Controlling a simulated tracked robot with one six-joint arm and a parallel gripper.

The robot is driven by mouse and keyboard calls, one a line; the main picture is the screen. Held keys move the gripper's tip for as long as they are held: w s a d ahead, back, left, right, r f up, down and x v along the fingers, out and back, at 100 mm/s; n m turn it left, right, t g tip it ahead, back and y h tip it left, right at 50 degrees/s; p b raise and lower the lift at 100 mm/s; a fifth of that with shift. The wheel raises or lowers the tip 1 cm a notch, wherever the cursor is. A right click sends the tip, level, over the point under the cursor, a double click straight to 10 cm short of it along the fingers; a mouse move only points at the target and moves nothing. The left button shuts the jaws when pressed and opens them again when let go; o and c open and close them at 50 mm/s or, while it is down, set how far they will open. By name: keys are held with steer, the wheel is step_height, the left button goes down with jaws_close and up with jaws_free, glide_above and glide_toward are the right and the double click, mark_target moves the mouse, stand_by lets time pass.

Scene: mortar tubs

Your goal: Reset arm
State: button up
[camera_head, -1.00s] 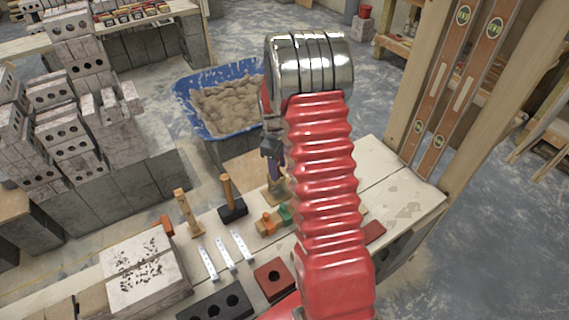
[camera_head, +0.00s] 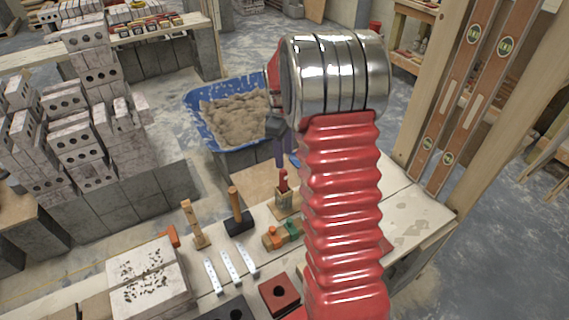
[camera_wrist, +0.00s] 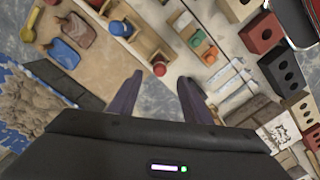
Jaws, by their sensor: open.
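My gripper (camera_wrist: 158,98) is open in the wrist view, with its two dark fingers apart and nothing between them. Bare grey floor and the edge of the bench lie beyond the fingers. In the head view my red ribbed arm stands up over the bench, and it hides part of the bench. The dark gripper (camera_head: 284,158) hangs left of the arm, above the bench near the blue tub (camera_head: 205,135) of mortar. Its fingertips are small in that view.
The bench (camera_head: 205,245) carries hammers (camera_head: 238,215), white rulers (camera_head: 230,268), a red brick (camera_head: 279,293) and a pale block (camera_head: 150,280). Stacked grey bricks (camera_head: 75,140) stand at the left. Wooden posts with spirit levels (camera_head: 462,85) stand at the right.

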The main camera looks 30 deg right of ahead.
steer(key=shift+r, duration=0.65)
steer(key=shift+f+m, duration=0.1)
steer(key=shift+m, duration=0.6)
steer(key=s+a+r+m+t, duration=0.2)
steer(key=s+a+r, duration=0.5)
steer(key=s+a, duration=0.4)
steer(key=s+a+r+m+t, duration=0.3)
steer(key=s+a+r, duration=0.5)
steer(key=s+a, duration=0.4)
steer(key=shift+s+a+t, duration=0.25)
steer(key=shift+s+t, duration=0.35)
